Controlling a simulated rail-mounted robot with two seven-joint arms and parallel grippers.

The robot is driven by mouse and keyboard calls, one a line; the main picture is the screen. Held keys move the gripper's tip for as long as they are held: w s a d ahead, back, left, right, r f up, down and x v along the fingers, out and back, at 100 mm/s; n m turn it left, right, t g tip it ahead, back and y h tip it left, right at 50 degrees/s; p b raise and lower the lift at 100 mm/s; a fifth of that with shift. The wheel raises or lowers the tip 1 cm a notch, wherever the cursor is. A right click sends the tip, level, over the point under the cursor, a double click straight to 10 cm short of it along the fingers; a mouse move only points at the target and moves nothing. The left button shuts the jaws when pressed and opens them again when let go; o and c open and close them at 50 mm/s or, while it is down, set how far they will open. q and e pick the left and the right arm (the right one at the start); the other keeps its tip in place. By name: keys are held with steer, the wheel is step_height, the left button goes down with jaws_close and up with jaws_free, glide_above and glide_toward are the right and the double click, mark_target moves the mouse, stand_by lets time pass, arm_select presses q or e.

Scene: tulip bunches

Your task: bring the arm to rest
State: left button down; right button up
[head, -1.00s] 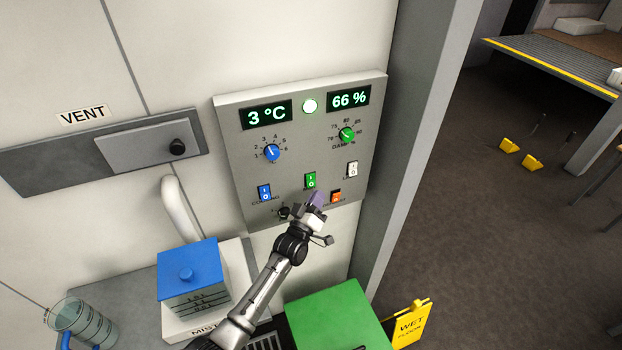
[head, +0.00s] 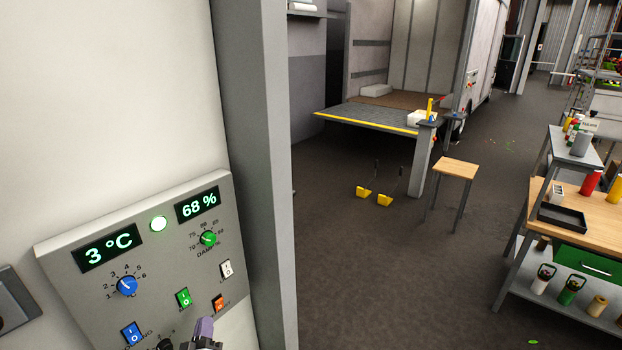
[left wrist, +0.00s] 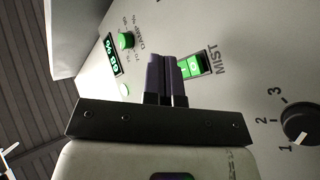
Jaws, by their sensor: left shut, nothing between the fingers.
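My left gripper (head: 203,330) is at the bottom edge of the head view, in front of the lower part of the grey control panel (head: 70,262). Its purple fingers are shut with nothing between them. In the left wrist view the fingers (left wrist: 165,66) appear close together beside the green MIST switch (left wrist: 191,66); I cannot tell whether they touch the panel. The panel shows 3 °C (head: 107,247) and 68 % (head: 197,204), with a lit round lamp (head: 159,223) between them. My right gripper is not in view.
A grey post (head: 255,180) stands just right of the panel. Beyond it are open dark floor, a loading platform (head: 365,118), a wooden stool (head: 455,168) and a workbench (head: 575,187) with bottles at the right.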

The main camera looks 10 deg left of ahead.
arm_select(q)
step_height(320, 180, down, 6)
steer(key=w+d+m+g+h, duration=0.1)
steer(key=m+g+h, duration=0.2)
steer(key=g, duration=0.2)
steer(key=s+d+r+m+g+h, duration=0.1)
steer(key=s+d+r+m+g, duration=0.2)
steer(key=s, duration=0.5)
steer(key=s+d+m+g, duration=0.2)
steer(key=s+d+g, duration=0.15)
steer(key=s, duration=0.35)
steer(key=s+d+r+m+g+h, duration=0.1)
steer(key=s+d+r+m+g, duration=0.1)
steer(key=s+d, duration=0.45)
steer(key=s+f+m+g, duration=0.15)
steer(key=s+f, duration=0.25)
steer(key=s, duration=0.5)
steer(key=s+f+g, duration=0.2)
steer(key=s+f, duration=0.2)
steer(key=s, duration=0.4)
step_height(320, 180, up, 22)
steer(key=p, duration=2.3)
steer(key=shift+s+d+r+g, duration=0.25)
steer(key=shift+s+d+g, duration=0.05)
steer(key=shift+s, duration=0.1)
